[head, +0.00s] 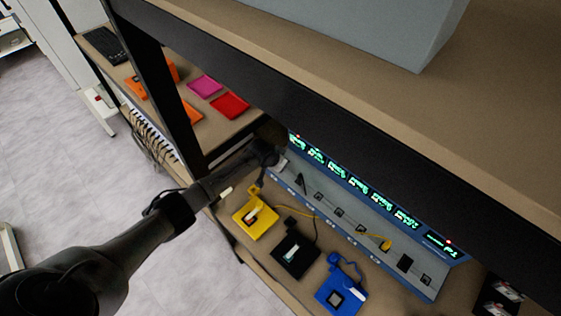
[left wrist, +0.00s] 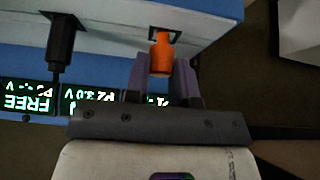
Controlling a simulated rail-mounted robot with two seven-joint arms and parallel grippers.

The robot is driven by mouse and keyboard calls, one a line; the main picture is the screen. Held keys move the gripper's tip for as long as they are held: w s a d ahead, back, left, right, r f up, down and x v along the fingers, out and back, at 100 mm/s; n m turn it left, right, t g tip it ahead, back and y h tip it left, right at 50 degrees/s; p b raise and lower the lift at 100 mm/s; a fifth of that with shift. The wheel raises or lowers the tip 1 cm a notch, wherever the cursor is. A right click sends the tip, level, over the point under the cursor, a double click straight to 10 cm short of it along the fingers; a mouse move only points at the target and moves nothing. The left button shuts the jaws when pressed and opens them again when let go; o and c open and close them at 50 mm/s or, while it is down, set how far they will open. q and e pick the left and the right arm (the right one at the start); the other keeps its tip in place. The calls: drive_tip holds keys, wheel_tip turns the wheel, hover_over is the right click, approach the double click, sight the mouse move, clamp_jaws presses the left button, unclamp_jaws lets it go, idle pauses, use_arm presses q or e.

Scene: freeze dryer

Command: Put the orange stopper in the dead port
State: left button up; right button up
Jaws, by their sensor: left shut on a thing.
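My left gripper (left wrist: 162,85) is shut on the orange stopper (left wrist: 162,55) in the left wrist view. The stopper points at a dark square port (left wrist: 177,35) in the pale face of the blue-edged unit (left wrist: 130,20). Its tip overlaps the port's opening; I cannot tell whether it is inside. In the head view my left arm reaches the unit's left end (head: 283,180), and the arm hides the stopper and fingertips. A row of green displays (head: 350,182) runs along the unit. Which port is dead is not readable here. My right gripper is not in view.
A black plug (left wrist: 62,40) sits in the neighbouring port. Yellow (head: 256,219), black (head: 296,254) and blue (head: 341,293) boxes with cables stand in front of the unit. A shelf with a dark front edge (head: 330,115) overhangs it. Coloured trays (head: 230,105) lie at the back left.

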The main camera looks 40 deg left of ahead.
use_arm(q)
drive_tip(key=shift+f+b, duration=0.4)
drive_tip(key=shift+f, duration=0.3)
drive_tip(key=o, duration=1)
drive_tip(key=shift+r, duration=0.1)
drive_tip(key=shift+r, duration=0.1)
drive_tip(key=shift+s+r, duration=0.2)
drive_tip(key=shift+r, duration=0.05)
drive_tip(key=p+v, duration=0.3)
drive_tip(key=v, duration=1)
